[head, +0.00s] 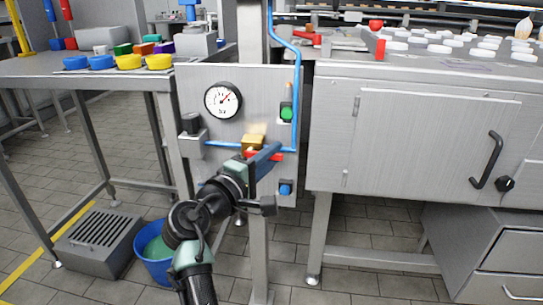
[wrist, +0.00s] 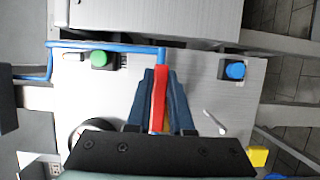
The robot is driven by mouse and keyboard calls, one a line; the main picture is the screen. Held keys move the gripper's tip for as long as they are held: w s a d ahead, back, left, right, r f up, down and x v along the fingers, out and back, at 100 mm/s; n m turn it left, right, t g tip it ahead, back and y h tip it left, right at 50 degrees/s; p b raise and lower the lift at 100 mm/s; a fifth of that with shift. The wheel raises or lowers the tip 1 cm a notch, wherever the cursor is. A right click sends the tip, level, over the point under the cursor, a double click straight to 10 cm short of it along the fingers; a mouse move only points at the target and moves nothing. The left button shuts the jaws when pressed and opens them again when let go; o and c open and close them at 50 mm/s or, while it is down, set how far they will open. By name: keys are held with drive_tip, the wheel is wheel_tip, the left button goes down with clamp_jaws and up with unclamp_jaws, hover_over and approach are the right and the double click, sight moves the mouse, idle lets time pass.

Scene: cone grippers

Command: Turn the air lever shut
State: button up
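The red air lever (head: 278,157) sits on a brass valve (head: 253,143) on the grey metal panel (head: 215,168). In the head view it lies roughly level, and my gripper (head: 264,160) covers its middle. In the wrist view the red lever (wrist: 158,97) stands between the two blue fingers of my gripper (wrist: 159,90), which lie close against both its sides. The gripper looks shut on it. A blue pipe (head: 223,145) runs to the valve from the left.
A round gauge (head: 223,100) is above left of the valve. A green button (head: 286,112) is above right and a blue button (head: 285,188) below right. Another blue pipe (head: 298,75) runs down the panel's right side. A steel cabinet (head: 425,135) stands to the right.

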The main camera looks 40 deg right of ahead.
clamp_jaws()
drive_tip(key=shift+f+m, duration=0.1)
drive_tip(key=shift+m, duration=0.2)
drive_tip(key=shift+w+a+f+m+y+p, duration=0.1)
drive_tip(key=shift+f+m+y+p, duration=0.3)
drive_tip(key=shift+m+y+p, duration=0.5)
drive_tip(key=shift+w+a+f+m+t+y+p, duration=0.55)
drive_tip(key=shift+m+y+p, duration=0.35)
drive_tip(key=shift+m, duration=0.95)
drive_tip(key=shift+w+a+f+m+t+y+p, duration=0.5)
drive_tip(key=shift+m+y+p, duration=0.4)
drive_tip(key=shift+m, duration=1)
drive_tip(key=shift+w+a+f+m+t+y+p, duration=0.35)
drive_tip(key=shift+w+f+m+t+y+p, duration=0.4)
drive_tip(key=shift+m, duration=1.1)
drive_tip(key=shift+s, duration=0.15)
